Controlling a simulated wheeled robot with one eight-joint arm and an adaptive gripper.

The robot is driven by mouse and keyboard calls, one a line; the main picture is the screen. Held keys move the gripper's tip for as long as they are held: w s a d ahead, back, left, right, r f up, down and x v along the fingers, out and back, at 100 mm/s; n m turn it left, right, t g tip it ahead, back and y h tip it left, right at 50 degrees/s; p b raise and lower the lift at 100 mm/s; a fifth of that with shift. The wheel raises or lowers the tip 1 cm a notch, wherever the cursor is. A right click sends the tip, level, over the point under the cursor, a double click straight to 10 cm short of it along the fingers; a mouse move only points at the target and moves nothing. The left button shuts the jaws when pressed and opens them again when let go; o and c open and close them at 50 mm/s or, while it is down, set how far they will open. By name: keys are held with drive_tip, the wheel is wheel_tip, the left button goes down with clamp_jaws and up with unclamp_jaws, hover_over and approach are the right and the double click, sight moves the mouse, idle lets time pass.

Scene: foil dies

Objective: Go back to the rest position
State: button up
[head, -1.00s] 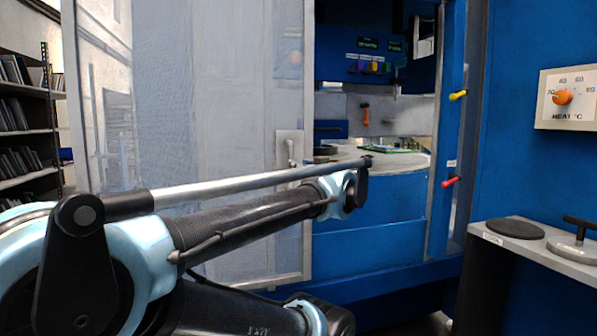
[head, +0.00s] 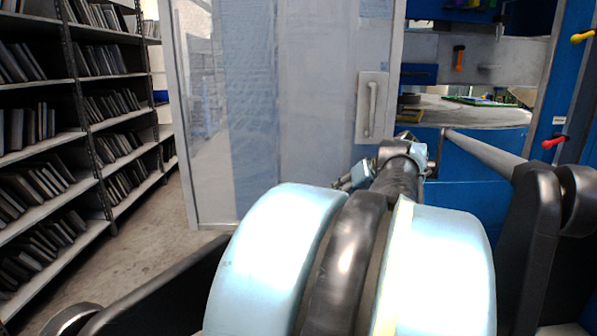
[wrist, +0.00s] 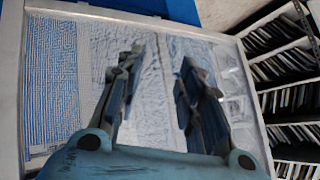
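My gripper (wrist: 158,95) shows in the wrist view with its two fingers apart and nothing between them. Behind the fingers is the pale, partly see-through panel of the machine's door (wrist: 60,85). In the head view my arm reaches forward from the bottom middle toward the door (head: 310,120), and its links hide the lower part of the door. The fingers cannot be made out clearly in the head view.
Shelves (head: 85,110) full of dark flat items stand at the left, with bare floor (head: 160,240) beside them. The door's handle (head: 372,105) is near its right edge. The blue machine's opening shows a round grey table (head: 470,112). Yellow (head: 582,37) and red (head: 554,142) handles stick out at the right.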

drive_tip(key=s+d+f+m+g+h, duration=0.2)
drive_tip(key=s+d+f+g+h, duration=0.3)
drive_tip(key=s+f, duration=0.4)
wheel_tip(320, 180, down, 3)
drive_tip(key=shift+d+f+h, duration=0.1)
drive_tip(key=shift+d+h, duration=0.1)
drive_tip(key=shift+h, duration=0.2)
drive_tip(key=shift+w+f, duration=0.15)
drive_tip(key=shift+w, duration=0.25)
